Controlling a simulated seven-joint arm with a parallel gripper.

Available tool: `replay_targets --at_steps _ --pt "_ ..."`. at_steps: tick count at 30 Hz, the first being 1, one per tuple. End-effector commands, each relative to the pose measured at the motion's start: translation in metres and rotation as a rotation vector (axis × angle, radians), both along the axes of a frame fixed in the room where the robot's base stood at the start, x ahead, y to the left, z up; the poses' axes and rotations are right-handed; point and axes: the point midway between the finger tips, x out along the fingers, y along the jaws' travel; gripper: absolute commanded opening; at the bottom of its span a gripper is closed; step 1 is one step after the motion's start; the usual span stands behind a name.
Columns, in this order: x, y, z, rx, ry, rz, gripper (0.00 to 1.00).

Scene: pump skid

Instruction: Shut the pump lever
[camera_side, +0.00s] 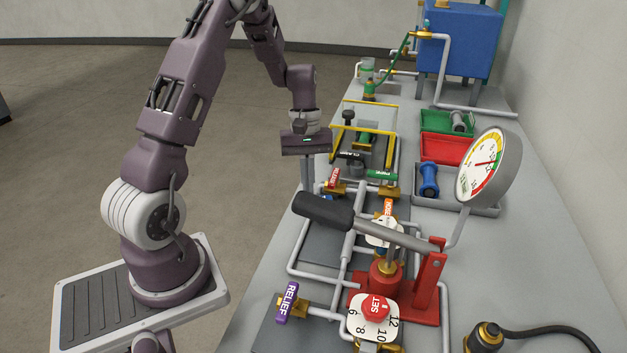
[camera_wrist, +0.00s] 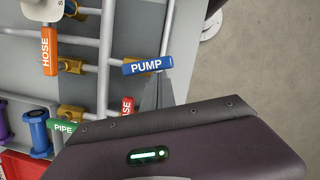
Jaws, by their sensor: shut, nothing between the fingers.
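The blue lever marked PUMP (camera_wrist: 148,65) lies nearly level across the upper middle of the wrist view, crossing a grey pipe. Its pivot is not clear. In the side view it is mostly hidden behind the black hand grip. My gripper (camera_wrist: 157,88) is shut and empty, its fingers pointing down. The fingertips show just below the PUMP lever in the wrist view, very close to it; I cannot tell whether they touch. In the side view my gripper (camera_side: 307,185) hangs over the left edge of the bench, behind the black grip.
A long handle with a black grip (camera_side: 323,210) reaches toward my gripper. In the wrist view, an orange HOSE lever (camera_wrist: 50,50), green PIPE lever (camera_wrist: 62,126) and red lever (camera_wrist: 127,106) are nearby. A gauge (camera_side: 488,165) stands at right. Open floor lies left of the bench.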

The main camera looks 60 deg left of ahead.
Motion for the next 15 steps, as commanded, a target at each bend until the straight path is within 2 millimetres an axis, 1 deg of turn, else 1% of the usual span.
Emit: replay_targets --at_steps 15 --pt "-0.018 -0.017 0.0 -0.001 0.001 0.488 0.0"
